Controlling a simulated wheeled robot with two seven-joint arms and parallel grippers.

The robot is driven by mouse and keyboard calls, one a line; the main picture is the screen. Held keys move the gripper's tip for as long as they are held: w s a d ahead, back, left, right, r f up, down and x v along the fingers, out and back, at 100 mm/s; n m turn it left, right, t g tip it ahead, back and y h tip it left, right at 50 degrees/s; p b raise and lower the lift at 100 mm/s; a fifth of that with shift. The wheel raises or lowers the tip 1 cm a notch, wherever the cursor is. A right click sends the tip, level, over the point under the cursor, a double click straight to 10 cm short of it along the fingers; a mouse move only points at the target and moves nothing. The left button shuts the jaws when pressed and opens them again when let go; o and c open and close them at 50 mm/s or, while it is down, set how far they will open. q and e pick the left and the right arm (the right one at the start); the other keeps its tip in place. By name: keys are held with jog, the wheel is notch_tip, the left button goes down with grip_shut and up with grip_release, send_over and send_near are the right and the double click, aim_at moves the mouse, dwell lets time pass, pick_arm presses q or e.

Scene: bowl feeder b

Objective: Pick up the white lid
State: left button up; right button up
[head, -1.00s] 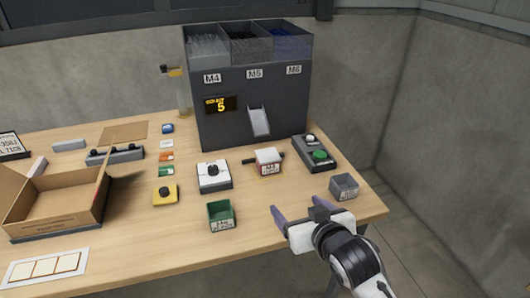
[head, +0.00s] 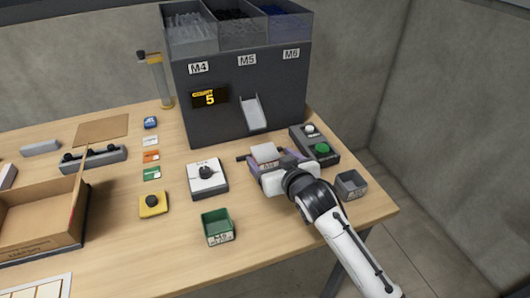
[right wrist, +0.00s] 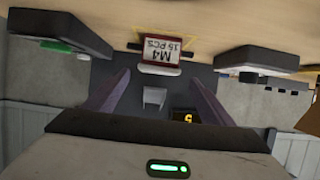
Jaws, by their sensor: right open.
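The white lid (head: 265,152) lies on top of a small red container beside the dark feeder. My right gripper (head: 275,162) is in front of it in the head view, and the gripper body hides most of the container below the lid. Its two purple fingers are spread apart with nothing held between them. In the right wrist view, which is upside down, the container's label (right wrist: 160,51) reads M4 15 PCS and sits beyond the open fingers (right wrist: 155,92), roughly centred between them. My left gripper is not in view.
The feeder (head: 225,112) stands behind. A button box (head: 318,148) and a grey bin (head: 351,185) are close on the right. A white dial box (head: 207,178) and a green bin (head: 218,226) are on the left. Bare table lies in front.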

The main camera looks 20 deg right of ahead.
aim_at(265, 152)
jog(key=shift+x, duration=1.9)
jog(key=shift+d, duration=0.15)
jog(key=c, duration=1.1)
jog(key=shift+c, duration=0.2)
jog(key=shift+r, duration=0.15)
